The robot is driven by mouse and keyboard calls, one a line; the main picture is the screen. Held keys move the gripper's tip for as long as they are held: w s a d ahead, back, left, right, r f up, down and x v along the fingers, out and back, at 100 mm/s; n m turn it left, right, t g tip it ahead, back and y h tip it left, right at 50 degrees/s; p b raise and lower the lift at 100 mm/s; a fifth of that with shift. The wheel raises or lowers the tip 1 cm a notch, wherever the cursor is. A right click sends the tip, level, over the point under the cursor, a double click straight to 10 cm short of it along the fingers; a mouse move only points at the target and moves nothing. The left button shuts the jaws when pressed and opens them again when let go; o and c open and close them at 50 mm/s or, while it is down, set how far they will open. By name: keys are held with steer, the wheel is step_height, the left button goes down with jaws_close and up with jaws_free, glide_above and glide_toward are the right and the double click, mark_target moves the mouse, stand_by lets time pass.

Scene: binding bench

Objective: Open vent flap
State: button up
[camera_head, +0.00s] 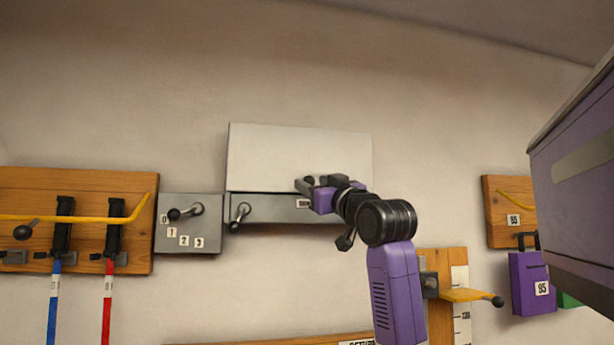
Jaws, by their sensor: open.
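A wide pale panel, which looks like the vent flap (270,155), is on the wall at the centre. Directly below it is a long grey housing (270,209) with a small lever (239,216) at its left end and a partly covered label. My gripper (305,184) is open and is in front of the panel's lower edge, right of its middle, where the panel meets the housing. Nothing shows between the fingers. I cannot tell whether they touch the panel. My wrist hides the lower right of the panel and the right end of the housing.
A grey box (188,240) with a knob and number labels sits left of the housing. A wooden board (30,187) with a yellow bar and hanging tools is farther left. At the right are a yellow lever (470,295) and a purple padlock-like block (527,275).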

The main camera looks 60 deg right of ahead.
steer(key=shift+p+x, duration=0.5)
steer(key=shift+x, duration=1.15)
jaws_close()
